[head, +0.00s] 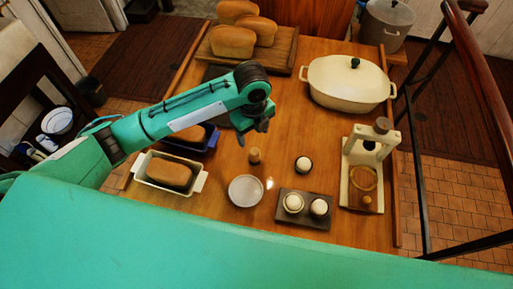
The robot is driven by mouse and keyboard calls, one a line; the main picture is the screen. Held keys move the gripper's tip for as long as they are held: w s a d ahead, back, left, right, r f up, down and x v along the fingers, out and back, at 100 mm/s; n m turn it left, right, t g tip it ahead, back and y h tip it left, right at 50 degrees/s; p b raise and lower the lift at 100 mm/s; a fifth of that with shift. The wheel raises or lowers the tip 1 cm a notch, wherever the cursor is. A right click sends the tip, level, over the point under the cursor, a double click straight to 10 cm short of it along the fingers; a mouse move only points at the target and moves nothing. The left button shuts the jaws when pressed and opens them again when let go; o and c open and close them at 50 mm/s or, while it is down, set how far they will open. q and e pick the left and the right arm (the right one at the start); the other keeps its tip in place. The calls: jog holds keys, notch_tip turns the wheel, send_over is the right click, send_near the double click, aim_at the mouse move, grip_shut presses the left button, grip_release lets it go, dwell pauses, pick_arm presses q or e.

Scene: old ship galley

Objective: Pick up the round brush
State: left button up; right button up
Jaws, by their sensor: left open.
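My left gripper (254,132) hangs over the middle of the wooden table, fingers pointing down, open and with nothing seen between them. A small upright wooden piece (254,156) stands just below it in the picture, apart from it. A small round dark item with a pale top (303,164) stands to the right of that. I cannot tell for sure which of these small things is the round brush. My right gripper is not in view.
A pale dish (246,190), a dark tray (304,222) with two round pieces, a cream press (370,170) and a lidded pot (348,82) stand on the table (290,130). Loaf tins (169,172) are at left, a bread board (280,61) at the back. My teal body hides the front.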

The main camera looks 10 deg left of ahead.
pick_arm(q)
jog(key=p, duration=0.1)
send_over(254, 151)
jog(key=f, duration=0.4)
jog(key=shift+s+a+f, duration=0.1)
jog(key=shift+s+f, duration=0.3)
notch_tip(254, 151, down, 2)
jog(key=shift+w+f+p, duration=0.1)
jog(key=shift+w+p, duration=0.05)
jog(key=shift+p, duration=0.15)
jog(key=shift+f, duration=0.25)
jog(key=shift+w+f+p, duration=0.1)
jog(key=shift+f+p, duration=0.4)
jog(key=shift+p, duration=0.05)
notch_tip(254, 151, down, 3)
jog(key=shift+w+f+p, duration=0.15)
jog(key=shift+p, duration=0.6)
jog(key=shift+f, duration=0.5)
jog(key=c, duration=1.1)
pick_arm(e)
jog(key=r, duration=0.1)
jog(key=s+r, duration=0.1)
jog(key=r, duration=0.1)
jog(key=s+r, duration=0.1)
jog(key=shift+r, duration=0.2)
